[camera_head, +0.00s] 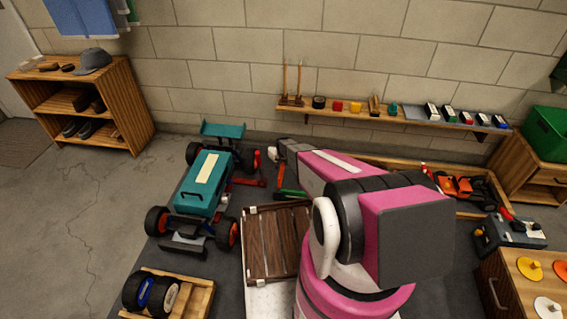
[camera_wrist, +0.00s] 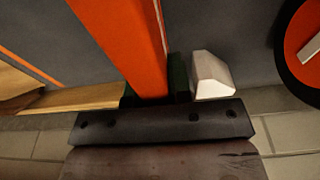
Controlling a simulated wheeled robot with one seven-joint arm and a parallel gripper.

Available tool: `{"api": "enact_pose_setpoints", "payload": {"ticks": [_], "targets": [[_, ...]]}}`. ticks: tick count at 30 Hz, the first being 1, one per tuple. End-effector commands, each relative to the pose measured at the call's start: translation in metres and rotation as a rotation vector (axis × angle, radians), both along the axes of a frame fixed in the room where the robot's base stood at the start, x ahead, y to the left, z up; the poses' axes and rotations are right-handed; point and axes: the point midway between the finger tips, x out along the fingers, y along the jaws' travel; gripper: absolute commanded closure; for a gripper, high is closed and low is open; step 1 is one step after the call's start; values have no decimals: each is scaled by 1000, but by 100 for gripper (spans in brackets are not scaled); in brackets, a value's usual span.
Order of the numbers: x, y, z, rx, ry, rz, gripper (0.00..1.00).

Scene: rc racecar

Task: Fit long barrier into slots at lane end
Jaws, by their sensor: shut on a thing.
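A long orange bar, which looks like the barrier (camera_wrist: 128,35), runs from the top of the wrist view down between the dark fingers of my gripper (camera_wrist: 154,92). The gripper is shut on it. In the head view my pink and grey arm reaches toward the back wall and hides the gripper's fingers and most or all of the bar. A pale angular block (camera_wrist: 211,76) shows right beside the fingers in the wrist view. I cannot make out the lane-end slots in either view.
A teal racecar (camera_head: 203,184) stands left of my arm. A wood-edged area with an orange vehicle (camera_head: 462,188) lies at right. A shelf (camera_head: 345,110) runs along the wall.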

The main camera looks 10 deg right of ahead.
Motion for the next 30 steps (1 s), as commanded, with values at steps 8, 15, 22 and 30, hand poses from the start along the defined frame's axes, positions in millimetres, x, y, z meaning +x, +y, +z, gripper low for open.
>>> {"api": "enact_pose_setpoints", "payload": {"ticks": [8, 15, 22, 30], "targets": [[0, 0, -6, 0, -1, 0, 100], [0, 0, -11, 0, -1, 0, 100], [0, 0, -16, 0, 0, 0, 100], [0, 0, -22, 0, 0, 0, 100]]}}
